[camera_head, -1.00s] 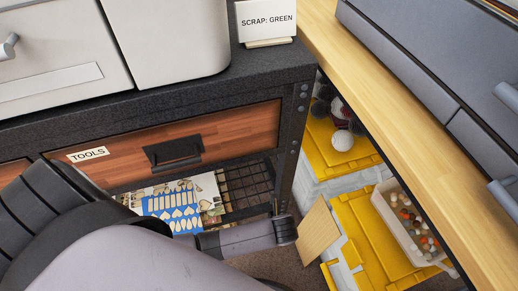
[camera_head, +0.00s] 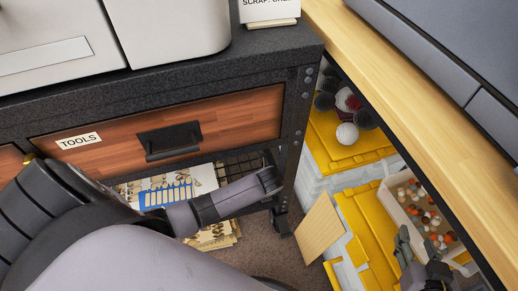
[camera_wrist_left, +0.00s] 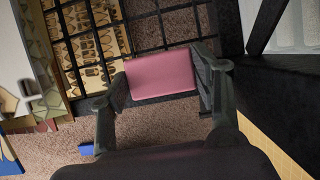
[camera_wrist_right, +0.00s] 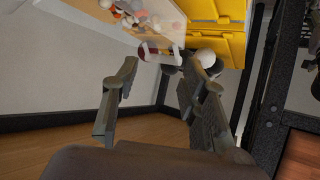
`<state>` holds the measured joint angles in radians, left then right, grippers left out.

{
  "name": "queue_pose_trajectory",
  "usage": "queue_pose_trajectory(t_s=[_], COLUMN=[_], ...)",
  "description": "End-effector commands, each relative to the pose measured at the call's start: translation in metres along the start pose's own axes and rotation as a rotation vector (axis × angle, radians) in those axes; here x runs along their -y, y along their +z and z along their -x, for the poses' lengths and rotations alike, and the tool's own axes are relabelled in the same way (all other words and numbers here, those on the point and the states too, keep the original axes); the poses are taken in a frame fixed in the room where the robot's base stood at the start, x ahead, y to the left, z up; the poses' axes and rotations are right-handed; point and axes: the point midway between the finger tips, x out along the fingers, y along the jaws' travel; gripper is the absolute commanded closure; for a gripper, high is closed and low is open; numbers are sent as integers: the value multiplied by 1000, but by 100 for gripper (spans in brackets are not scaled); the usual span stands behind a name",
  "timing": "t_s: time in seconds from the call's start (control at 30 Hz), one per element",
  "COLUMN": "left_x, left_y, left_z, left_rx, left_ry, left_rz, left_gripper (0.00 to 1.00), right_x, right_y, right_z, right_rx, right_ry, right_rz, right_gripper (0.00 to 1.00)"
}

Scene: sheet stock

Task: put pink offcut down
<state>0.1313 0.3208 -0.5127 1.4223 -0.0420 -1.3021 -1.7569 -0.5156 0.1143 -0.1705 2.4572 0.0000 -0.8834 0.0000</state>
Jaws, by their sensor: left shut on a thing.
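The pink offcut (camera_wrist_left: 160,73) is a small flat piece between the fingers of my left gripper (camera_wrist_left: 164,80) in the left wrist view. That gripper is shut on it, in front of a black wire rack (camera_wrist_left: 150,32). In the head view the left arm reaches below the tools drawer; its fingers and the offcut cannot be made out there. My right gripper (camera_head: 424,262) is at the lower right of the head view, by the white bin. In the right wrist view its fingers (camera_wrist_right: 162,75) are apart and empty.
The tools drawer (camera_head: 240,118) is above patterned sheets (camera_head: 160,184). A wooden panel (camera_head: 319,228) leans beside yellow-lidded boxes (camera_head: 365,222). A white bin (camera_head: 391,205) holds small balls. A dark post stands close right of the left arm.

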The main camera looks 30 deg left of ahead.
Motion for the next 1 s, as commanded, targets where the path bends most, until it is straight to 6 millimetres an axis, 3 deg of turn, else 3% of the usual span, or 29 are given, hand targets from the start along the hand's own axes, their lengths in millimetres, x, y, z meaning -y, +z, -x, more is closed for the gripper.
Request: queue_pose_trajectory(t_s=[0.2, 0.3, 0.8, 0.83, 1.0], left_x=[0, 0, 0, 0, 0], left_y=[-7, -9, -10, -10, -10], left_z=[-18, -21, -24, -24, -24], left_rx=[1, 1, 1, 1, 1], left_ry=[0, 0, 0, 0, 0], left_rz=[0, 0, 0, 0, 0], left_gripper=[70, 70, 70, 41, 34], right_x=[7, 8, 9, 9, 9], right_y=[-46, -60, -69, -70, -69], right_z=[-4, -2, 1, 1, 1], right_rx=[-248, -317, -360, -361, -360], right_ry=[-15, -19, -21, -21, -21], right_rz=[0, 0, -1, -1, -1], right_gripper=[60, 60, 60, 60, 60])
